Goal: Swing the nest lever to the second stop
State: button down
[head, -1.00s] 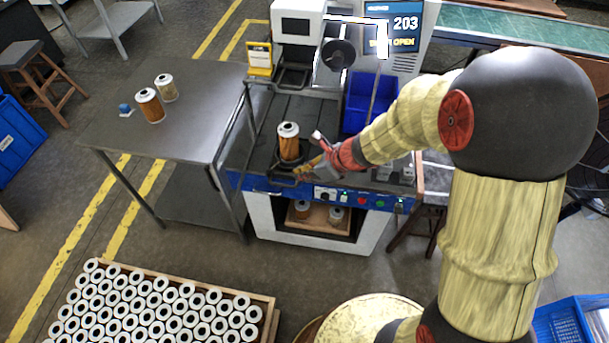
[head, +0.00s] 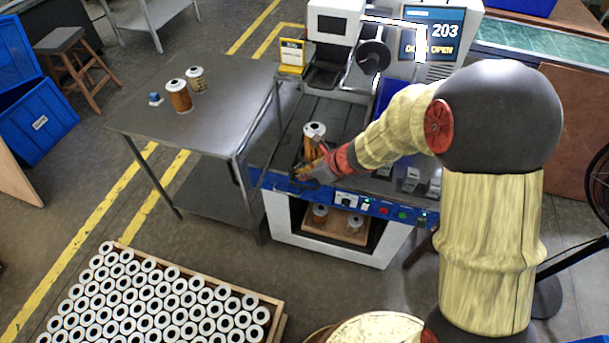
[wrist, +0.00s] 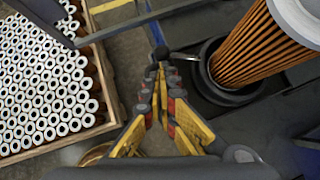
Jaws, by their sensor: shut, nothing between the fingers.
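A filter cartridge with orange pleats and a white cap (head: 314,130) stands in a dark round nest on the machine's deck. The nest (wrist: 232,95) shows in the wrist view around the cartridge's foot. The nest lever (wrist: 161,53) is a thin rod with a black ball knob, reaching left from the nest. My gripper (wrist: 160,72) is shut and empty, its fingertips right at the knob; I cannot tell whether they touch it. In the head view my gripper (head: 303,171) is in front of the cartridge and hides its lower part and the lever.
The machine's screen (head: 432,35) reads 203 and a partly hidden "OPEN". A steel table (head: 215,125) at left holds two cartridges (head: 179,96) (head: 196,78) and a small blue item (head: 155,99). A crate (head: 270,318) full of cartridges stands at the front left.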

aim_at(292, 172)
jog(key=a+m+b, duration=0.1)
jog(key=w+a+m+t+h, duration=0.1)
jog(key=a, duration=0.1)
jog(key=shift+w+b, duration=0.3)
jog(key=shift+b, duration=0.05)
jog(key=shift+d, duration=0.15)
